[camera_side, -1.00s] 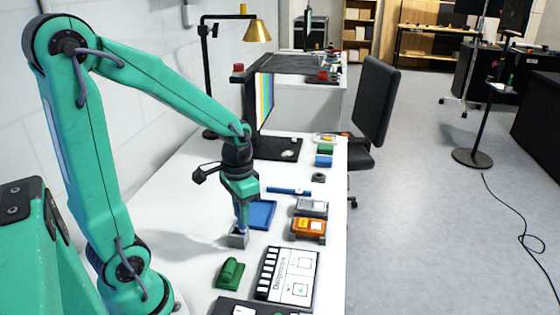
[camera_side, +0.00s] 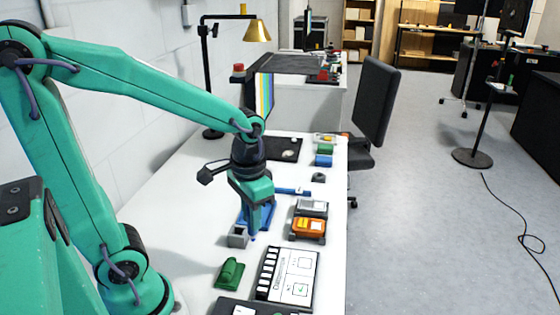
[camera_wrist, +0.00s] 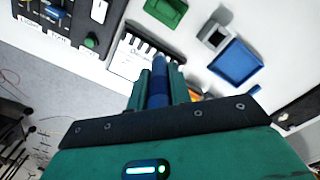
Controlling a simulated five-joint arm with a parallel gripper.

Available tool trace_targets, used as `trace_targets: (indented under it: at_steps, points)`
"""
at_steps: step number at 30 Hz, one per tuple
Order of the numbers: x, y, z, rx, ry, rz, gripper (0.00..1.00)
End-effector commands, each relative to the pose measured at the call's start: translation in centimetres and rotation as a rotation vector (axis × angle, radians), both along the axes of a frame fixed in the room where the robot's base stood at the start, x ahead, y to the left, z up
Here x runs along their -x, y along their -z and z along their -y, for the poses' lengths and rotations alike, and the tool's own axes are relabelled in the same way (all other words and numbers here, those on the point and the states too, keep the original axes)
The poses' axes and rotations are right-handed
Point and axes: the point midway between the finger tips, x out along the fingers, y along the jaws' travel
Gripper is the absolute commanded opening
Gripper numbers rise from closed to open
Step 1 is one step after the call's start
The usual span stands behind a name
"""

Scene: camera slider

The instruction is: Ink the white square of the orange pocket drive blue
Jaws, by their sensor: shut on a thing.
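The orange pocket drive (camera_side: 307,229) lies on the white table, right of my gripper (camera_side: 252,222). A pale patch shows on its top, too small to read clearly. In the wrist view only an orange sliver of the drive (camera_wrist: 196,94) shows behind my gripper (camera_wrist: 159,80). My gripper is shut on a blue marker (camera_wrist: 158,88), which points down in the side view (camera_side: 252,238), between the grey holder and the drive. I cannot tell its height above the table. The grey square holder (camera_side: 238,237) stands left of the marker; its opening shows in the wrist view (camera_wrist: 213,35).
A grey drive (camera_side: 312,207) lies just behind the orange one. A blue tray (camera_side: 268,214) is partly hidden behind my gripper. A green block (camera_side: 229,272) and a printed card (camera_side: 289,276) lie in front. A dark screen and lamp (camera_side: 257,30) stand farther back.

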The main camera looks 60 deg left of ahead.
Motion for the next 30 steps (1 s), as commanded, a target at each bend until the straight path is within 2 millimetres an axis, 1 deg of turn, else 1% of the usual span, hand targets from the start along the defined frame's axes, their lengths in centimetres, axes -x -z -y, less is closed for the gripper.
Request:
trace_targets:
  at_steps: [11,17,20,23,30]
  points:
    - [0.0,0.0,0.0,0.000,0.001,0.000,0.00]
    - [-0.9,-0.2,-0.1,0.000,0.015,0.000,0.00]
    - [-2.0,-0.3,-0.1,0.000,0.036,-0.001,0.00]
    - [-3.5,-0.6,-0.2,0.000,0.064,-0.001,0.00]
    - [-8.3,-0.9,-0.4,0.000,0.157,-0.001,0.00]
